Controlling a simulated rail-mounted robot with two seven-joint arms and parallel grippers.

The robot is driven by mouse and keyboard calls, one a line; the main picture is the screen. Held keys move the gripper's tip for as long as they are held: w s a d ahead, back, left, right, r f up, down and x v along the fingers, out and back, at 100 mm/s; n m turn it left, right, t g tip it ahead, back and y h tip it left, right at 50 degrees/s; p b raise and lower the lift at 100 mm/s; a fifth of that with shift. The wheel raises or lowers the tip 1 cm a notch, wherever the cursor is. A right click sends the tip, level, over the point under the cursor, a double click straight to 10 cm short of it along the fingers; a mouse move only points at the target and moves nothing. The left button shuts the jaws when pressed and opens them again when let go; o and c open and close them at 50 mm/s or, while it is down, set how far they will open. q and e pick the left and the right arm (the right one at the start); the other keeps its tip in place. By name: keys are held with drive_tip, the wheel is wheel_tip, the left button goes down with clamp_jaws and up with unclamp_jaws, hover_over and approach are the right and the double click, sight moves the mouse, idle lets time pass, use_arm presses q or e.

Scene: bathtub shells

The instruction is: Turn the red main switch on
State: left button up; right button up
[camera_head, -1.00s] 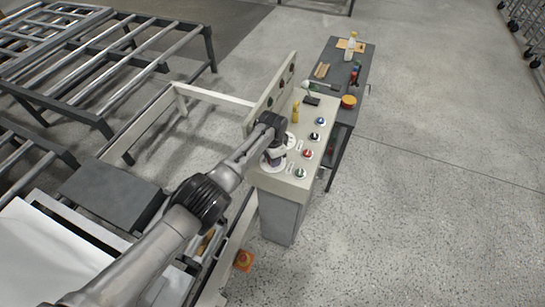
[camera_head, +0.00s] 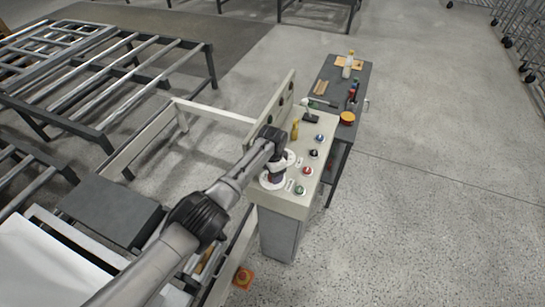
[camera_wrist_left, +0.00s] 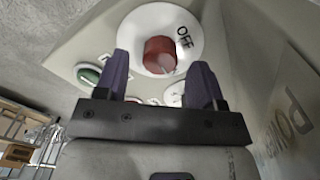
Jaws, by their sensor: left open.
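The red main switch (camera_wrist_left: 160,54) is a round red knob on a white disc (camera_wrist_left: 186,20) marked OFF, in the left wrist view. In the head view the white disc (camera_head: 268,184) lies on the near left part of the control console's top; my gripper largely hides the knob there. My left gripper (camera_wrist_left: 161,64) is open, with one dark finger on each side of the knob. The fingers look apart from the knob, but I cannot tell how far the tips reach along it. My right gripper is in neither view.
The console (camera_head: 281,236) also carries green (camera_head: 300,190), red (camera_head: 308,171), black (camera_head: 314,153) and blue (camera_head: 320,138) buttons, and a yellow item (camera_head: 294,131). A dark side table (camera_head: 347,82) stands behind it. Roller frames (camera_head: 110,75) fill the left.

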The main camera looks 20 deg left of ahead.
use_arm(q)
wheel_tip(320, 180, up, 12)
drive_tip(key=p, duration=0.1)
drive_tip(key=shift+p, duration=0.35)
drive_tip(key=shift+r, duration=0.1)
idle(0.4)
